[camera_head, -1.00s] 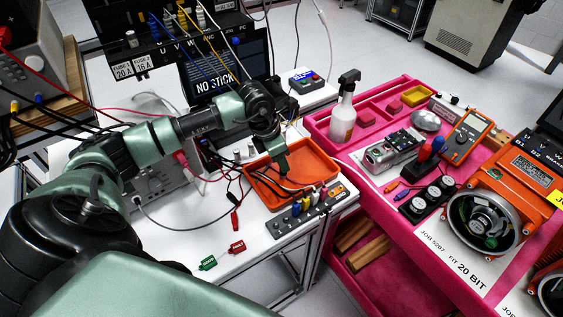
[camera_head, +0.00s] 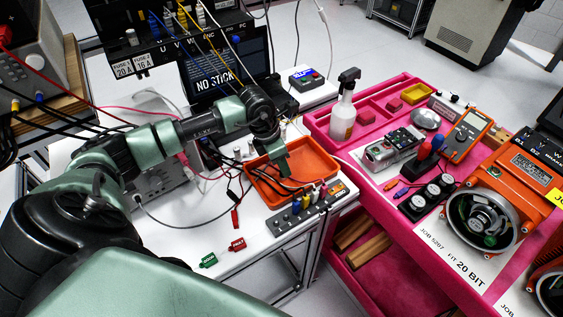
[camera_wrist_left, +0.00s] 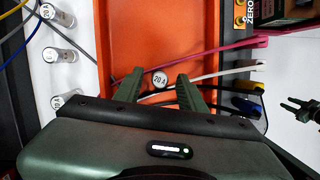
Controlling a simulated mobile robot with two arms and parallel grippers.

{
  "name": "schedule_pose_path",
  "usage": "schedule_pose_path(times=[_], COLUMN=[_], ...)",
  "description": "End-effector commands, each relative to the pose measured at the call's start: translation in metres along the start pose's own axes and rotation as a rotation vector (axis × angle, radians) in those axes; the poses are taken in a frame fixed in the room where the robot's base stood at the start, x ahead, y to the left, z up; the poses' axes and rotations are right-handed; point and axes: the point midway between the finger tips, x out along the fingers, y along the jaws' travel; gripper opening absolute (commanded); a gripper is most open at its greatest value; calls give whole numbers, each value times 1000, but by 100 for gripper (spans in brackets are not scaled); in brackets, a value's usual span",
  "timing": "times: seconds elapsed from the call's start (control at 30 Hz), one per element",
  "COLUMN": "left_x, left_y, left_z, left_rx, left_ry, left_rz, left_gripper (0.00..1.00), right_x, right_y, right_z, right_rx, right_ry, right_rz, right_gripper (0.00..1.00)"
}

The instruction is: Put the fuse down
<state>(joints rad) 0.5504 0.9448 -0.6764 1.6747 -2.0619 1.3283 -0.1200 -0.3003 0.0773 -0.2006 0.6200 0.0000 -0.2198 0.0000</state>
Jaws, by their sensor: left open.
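A small round fuse end marked "20 A" (camera_wrist_left: 160,79) shows over the orange tray (camera_wrist_left: 150,30) in the left wrist view. My left gripper (camera_wrist_left: 160,74) is open, with one finger on each side of the fuse and a gap visible around it. In the head view my left gripper (camera_head: 287,172) points down into the orange tray (camera_head: 318,162) on the white bench. The fuse cannot be made out there. My right gripper is not in view.
Several clear fuses (camera_wrist_left: 60,55) stand beside the tray in the left wrist view. A grey strip with coloured plugs (camera_head: 305,212) lies at the tray's front edge, and cables run beside it. A pink cart (camera_head: 385,270) with tools and a spray bottle (camera_head: 344,115) stands right.

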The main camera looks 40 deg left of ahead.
Motion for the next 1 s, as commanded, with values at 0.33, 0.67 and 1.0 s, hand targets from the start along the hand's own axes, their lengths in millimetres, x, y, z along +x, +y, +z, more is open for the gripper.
schedule_pose_path(times=[0.33, 0.67, 1.0], left_x=[-64, -114, -121], left_y=[2, 0, 0], left_z=[0, 0, 0], left_rx=[2, 1, 0], left_ry=[-5, -2, 0], left_rz=[6, 1, 1], left_gripper=[40, 40, 40], right_x=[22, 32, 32], right_y=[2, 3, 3], right_z=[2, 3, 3], right_rx=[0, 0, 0], right_ry=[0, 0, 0], right_rz=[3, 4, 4], right_gripper=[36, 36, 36])
